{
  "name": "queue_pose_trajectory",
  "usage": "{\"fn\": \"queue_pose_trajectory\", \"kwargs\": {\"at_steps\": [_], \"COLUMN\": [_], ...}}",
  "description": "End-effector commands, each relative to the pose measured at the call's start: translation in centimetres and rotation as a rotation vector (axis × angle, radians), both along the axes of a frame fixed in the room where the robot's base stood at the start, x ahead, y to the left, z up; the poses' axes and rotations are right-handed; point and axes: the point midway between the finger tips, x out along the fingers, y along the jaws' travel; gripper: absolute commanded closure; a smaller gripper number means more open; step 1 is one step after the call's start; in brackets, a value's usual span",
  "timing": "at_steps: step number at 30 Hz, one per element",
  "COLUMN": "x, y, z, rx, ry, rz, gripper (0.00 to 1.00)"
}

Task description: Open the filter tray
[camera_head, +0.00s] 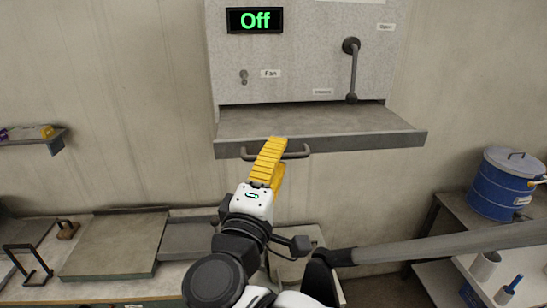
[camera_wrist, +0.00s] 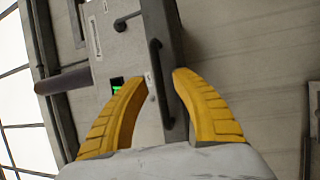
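The filter tray (camera_head: 330,125) is a flat grey slab that juts out from under the grey wall cabinet (camera_head: 300,60), with a dark gap above it at the back. A dark bar handle (camera_head: 296,155) is on its front edge. My gripper (camera_head: 276,143) has yellow fingers and is right at the left part of the handle, hiding some of it. In the wrist view my gripper (camera_wrist: 155,78) has its fingers spread, with the handle (camera_wrist: 165,100) and the tray front (camera_wrist: 160,25) showing between them. I cannot tell whether a finger touches the handle.
A blue drum (camera_head: 500,185) stands on a side table at the right. A workbench with a flat metal plate (camera_head: 115,245) is at the lower left. A small shelf (camera_head: 35,140) is on the left wall.

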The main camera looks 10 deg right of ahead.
Motion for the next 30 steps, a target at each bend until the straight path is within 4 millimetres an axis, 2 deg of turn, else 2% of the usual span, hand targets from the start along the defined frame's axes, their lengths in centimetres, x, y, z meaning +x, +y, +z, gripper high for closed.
{"fn": "queue_pose_trajectory", "kwargs": {"at_steps": [5,15,21,30], "x": [-1.0,-6.7,-9.2,-10.4], "y": [0.7,4.0,5.4,5.8], "z": [-0.2,-1.3,-1.8,-2.1], "rx": [0.000,0.000,0.000,0.000], "ry": [0.000,0.001,0.000,0.000], "rz": [0.004,0.007,0.005,0.000], "gripper": [0.68,0.68,0.68,0.68]}}
